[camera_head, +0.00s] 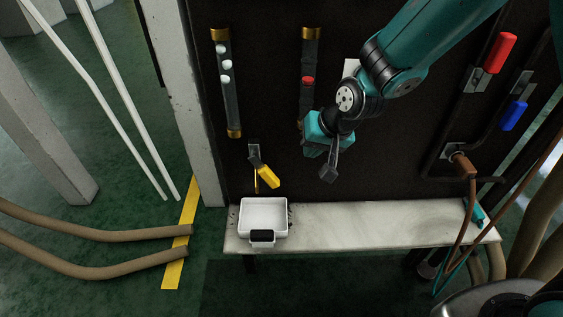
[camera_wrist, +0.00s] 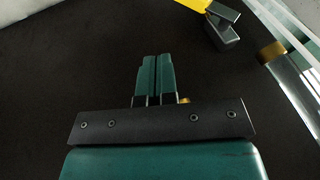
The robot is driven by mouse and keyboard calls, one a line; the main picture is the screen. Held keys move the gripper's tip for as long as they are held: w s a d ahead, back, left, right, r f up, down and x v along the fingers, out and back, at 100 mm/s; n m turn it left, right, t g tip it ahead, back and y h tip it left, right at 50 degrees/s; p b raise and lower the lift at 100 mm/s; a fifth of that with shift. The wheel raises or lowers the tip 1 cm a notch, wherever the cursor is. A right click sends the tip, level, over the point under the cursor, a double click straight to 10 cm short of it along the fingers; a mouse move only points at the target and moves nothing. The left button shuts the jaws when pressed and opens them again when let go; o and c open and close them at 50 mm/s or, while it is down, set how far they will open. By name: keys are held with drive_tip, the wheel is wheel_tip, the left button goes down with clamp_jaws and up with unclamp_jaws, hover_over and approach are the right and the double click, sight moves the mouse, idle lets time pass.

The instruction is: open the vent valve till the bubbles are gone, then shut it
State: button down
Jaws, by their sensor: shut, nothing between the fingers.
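The vent valve has a yellow handle (camera_head: 268,176) on a grey bracket on the dark panel, and it slants down to the right. In the wrist view the yellow handle (camera_wrist: 192,4) is cut off by the top edge. A sight tube (camera_head: 230,95) above the valve holds several white bubbles (camera_head: 225,65) in its upper part. Its brass lower end also shows in the wrist view (camera_wrist: 271,51). My gripper (camera_head: 312,152) is right of the yellow handle, apart from it. In the wrist view its fingers (camera_wrist: 155,78) are shut together and empty.
A second tube with a red band (camera_head: 307,80) is partly hidden behind my gripper. A white tray (camera_head: 279,216) stands on the pale bench (camera_head: 350,222) below the valve. A red handle (camera_head: 500,52) and a blue handle (camera_head: 514,115) are at the right. The panel between gripper and valve looks clear.

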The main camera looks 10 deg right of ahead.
sight(264, 172)
drive_tip(key=a+x, duration=0.2)
drive_tip(key=x, duration=0.9)
drive_tip(key=shift+s+a, duration=0.2)
drive_tip(key=shift+a, duration=0.25)
drive_tip(key=shift+a+f, duration=0.1)
